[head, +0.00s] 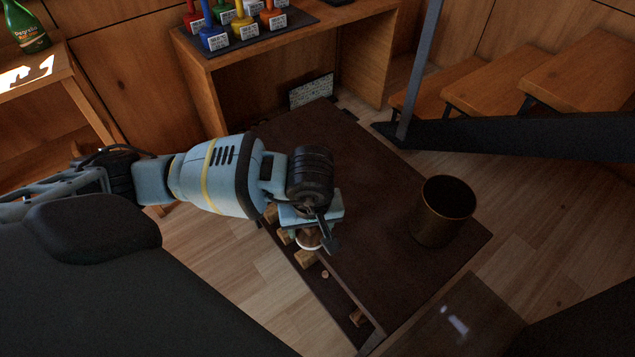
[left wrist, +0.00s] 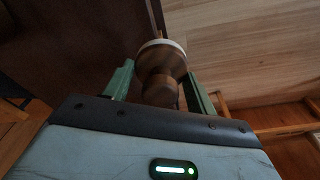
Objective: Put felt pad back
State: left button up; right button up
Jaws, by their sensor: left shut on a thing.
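My left gripper (head: 316,232) is over the left edge of the dark table (head: 370,200). It is shut on a brown wooden, knob-shaped thing with a pale rim, which looks like the felt pad (head: 308,240). In the left wrist view the felt pad (left wrist: 162,68) sits between the two green fingers (left wrist: 160,88), its narrower wooden part toward the gripper and its pale-rimmed wide end away. The felt face itself is hidden. My right gripper is not in view.
A dark cup (head: 443,212) stands on the table's right side. Small wooden blocks (head: 306,260) sit on a lower ledge along the table's left edge. Wooden steps (head: 520,85) are at upper right. The table's middle is clear.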

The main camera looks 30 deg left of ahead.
pick_arm(q)
jog(key=w+a+b, duration=0.1)
jog(key=w+a, duration=0.1)
jog(key=w, duration=0.2)
jog(key=w+a+f+b, duration=0.1)
jog(key=w+a, duration=0.1)
jog(key=w, duration=0.3)
jog(key=w+a+b, duration=0.1)
jog(key=w+a, duration=0.2)
jog(key=w, duration=0.1)
jog(key=shift+w+f, duration=0.15)
jog(key=shift+f, duration=0.2)
jog(key=shift+w+a+r+b, duration=0.1)
jog(key=shift+w+a+b, duration=0.25)
jog(key=shift+w, duration=0.1)
notch_tip(320, 180, down, 3)
jog(key=shift+s+f+b, duration=0.1)
jog(key=shift+b, duration=0.4)
jog(key=shift+f, duration=0.25)
jog(key=shift+r, duration=0.1)
jog(key=o, duration=0.9)
